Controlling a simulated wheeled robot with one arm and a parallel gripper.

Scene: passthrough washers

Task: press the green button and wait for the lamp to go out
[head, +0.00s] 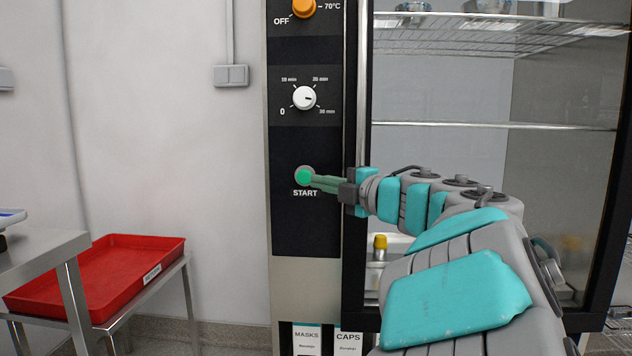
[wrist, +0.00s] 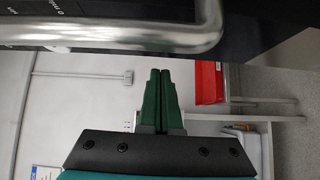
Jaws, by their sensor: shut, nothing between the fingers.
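The green button (head: 303,177) is a round, bright green disc in a grey ring, above the word START on a black control panel (head: 305,228). My gripper (head: 314,181) reaches in from the right, its dark green fingers shut and empty. Their tips are at the button's right edge in the head view; whether they touch it I cannot tell. In the wrist view my gripper (wrist: 160,72) shows its two fingers together. The button does not show there. I cannot make out a separate lamp; whether the button itself is lit is unclear.
A white timer knob (head: 304,98) and an orange temperature knob (head: 303,8) sit above the button. A glass-fronted cabinet (head: 440,125) with wire shelves stands right of the panel. A red tray (head: 120,265) rests on a metal table at left. A metal handle (wrist: 120,38) crosses the wrist view.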

